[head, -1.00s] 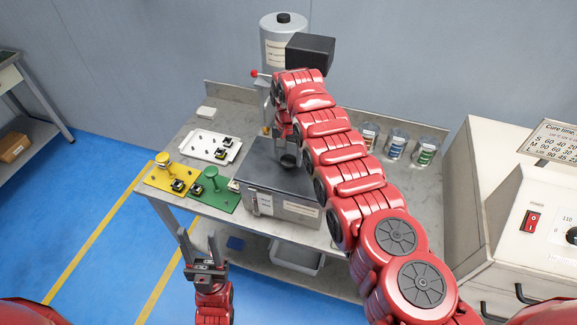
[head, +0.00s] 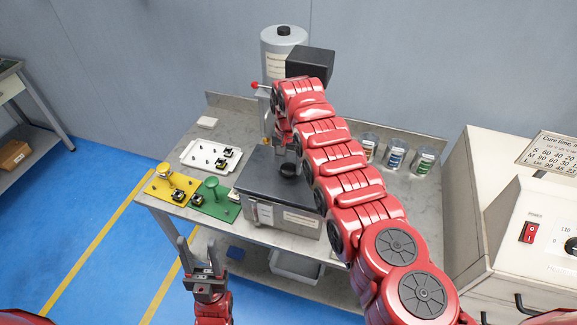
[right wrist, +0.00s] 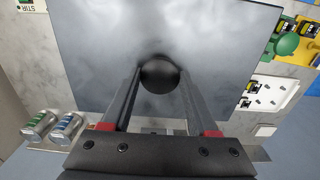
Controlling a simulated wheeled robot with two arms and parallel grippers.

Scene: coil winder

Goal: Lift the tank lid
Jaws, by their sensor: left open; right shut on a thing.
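The tank lid (head: 262,178) is a flat dark grey plate with a round black knob (head: 289,170). It lies on the grey metal tank (head: 285,217) with labels on its front; I see no clear gap under it. In the right wrist view the lid (right wrist: 215,35) fills the upper middle, and my right gripper (right wrist: 160,76) has its fingers on both sides of the knob, shut on it. In the head view my right arm hides part of the lid's right side. My left gripper (head: 198,252) is open and empty in front of the table, low on the left.
Left of the tank are a yellow plate (head: 160,190), a green plate (head: 222,211) and a white tray (head: 195,149) with small parts. Tins (head: 425,160) stand right. A grey cylinder (head: 284,55) stands behind my arm. A white oven (head: 480,190) is at the far right.

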